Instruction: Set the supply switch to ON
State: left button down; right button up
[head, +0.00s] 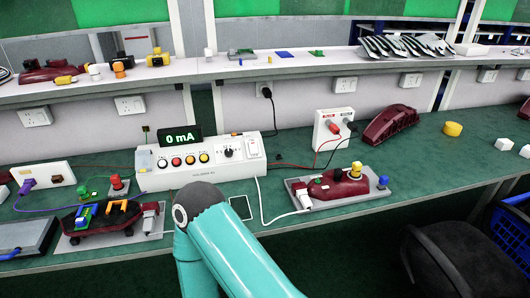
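A white test box (190,178) stands on the green bench, left of centre, with a lit display (181,136) reading 0 mA. Its sloped face has several coloured buttons, a black knob (228,153) and a white switch-like part (253,147) at the right end. A smaller white box (333,132) with red and black plugs stands to its right. No label or position of a supply switch is readable, so I cannot tell which part it is or how it is set. Neither gripper is in view; only a teal arm link of mine shows at the bottom centre, in front of the bench.
A red lamp on a grey plate (378,188) lies right of the test box; another lamp assembly (108,216) lies at left. Cables cross the bench around the boxes. A shelf (215,67) runs above. A dark chair (455,258) stands at lower right.

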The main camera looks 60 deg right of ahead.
aim_at(253, 145)
jog(key=u, duration=1.5)
jog(key=i, duration=0.1)
jog(key=z, duration=2.8)
jog(key=i, duration=0.6)
jog(key=u, duration=0.05)
